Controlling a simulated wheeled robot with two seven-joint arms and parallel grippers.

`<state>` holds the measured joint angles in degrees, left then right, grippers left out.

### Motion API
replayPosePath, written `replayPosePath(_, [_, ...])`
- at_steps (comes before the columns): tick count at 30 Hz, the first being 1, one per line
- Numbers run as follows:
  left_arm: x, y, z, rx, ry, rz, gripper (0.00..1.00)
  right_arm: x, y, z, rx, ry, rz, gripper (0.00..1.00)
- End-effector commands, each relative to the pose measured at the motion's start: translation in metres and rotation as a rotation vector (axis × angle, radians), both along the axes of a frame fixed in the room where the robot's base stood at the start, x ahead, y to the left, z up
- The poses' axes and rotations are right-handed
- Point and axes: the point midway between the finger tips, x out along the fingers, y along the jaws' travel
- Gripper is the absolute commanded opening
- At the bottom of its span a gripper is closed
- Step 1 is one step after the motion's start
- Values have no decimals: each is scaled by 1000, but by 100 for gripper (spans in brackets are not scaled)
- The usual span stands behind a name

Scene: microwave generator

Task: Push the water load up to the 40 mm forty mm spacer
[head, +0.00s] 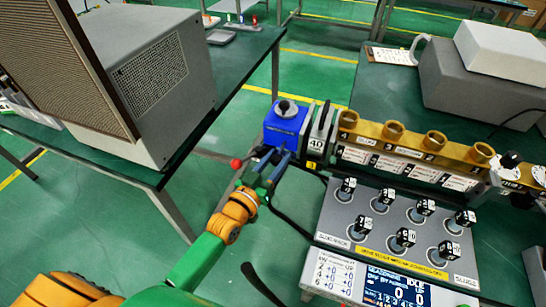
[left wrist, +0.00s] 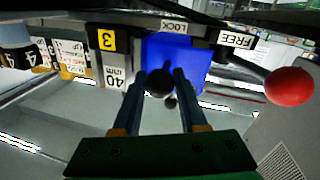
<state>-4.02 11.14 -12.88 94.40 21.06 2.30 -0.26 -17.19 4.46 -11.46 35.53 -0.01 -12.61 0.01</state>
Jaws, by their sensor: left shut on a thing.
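The blue water load (head: 285,124) sits at the left end of the brass waveguide, with a dark round cap on top. It also shows in the left wrist view (left wrist: 190,60). The spacer labelled 40 mm (head: 316,143) stands just right of it; in the left wrist view its label (left wrist: 115,78) is left of the blue block. I cannot tell whether the two touch. My left gripper (head: 279,160) is at the near side of the water load, its fingers shut on a black round knob (left wrist: 159,82). My right gripper is out of view.
A red-ball lever (head: 236,163) sticks out left of the water load, near my left gripper; FREE (left wrist: 237,40) and LOCK labels show beside it. The brass waveguide (head: 395,140) runs right. A control panel (head: 330,225) with several black knobs is in front. A large grey box (head: 150,80) stands left.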

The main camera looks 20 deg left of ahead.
Motion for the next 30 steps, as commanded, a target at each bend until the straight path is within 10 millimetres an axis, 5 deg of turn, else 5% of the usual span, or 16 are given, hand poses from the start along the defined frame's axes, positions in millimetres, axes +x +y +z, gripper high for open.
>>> replayPosePath(10, [-1,-12,-2,-3,8,-7,0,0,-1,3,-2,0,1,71])
replayPosePath(11, [-1,-12,-2,-3,8,-6,45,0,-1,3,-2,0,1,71])
replayPosePath(14, [-1,-11,-2,-3,7,-6,71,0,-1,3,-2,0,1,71])
replayPosePath(23, [-3,-10,-1,-3,6,-4,71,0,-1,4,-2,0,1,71])
replayPosePath(30, [-48,-1,-2,-2,10,-6,71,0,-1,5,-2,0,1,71])
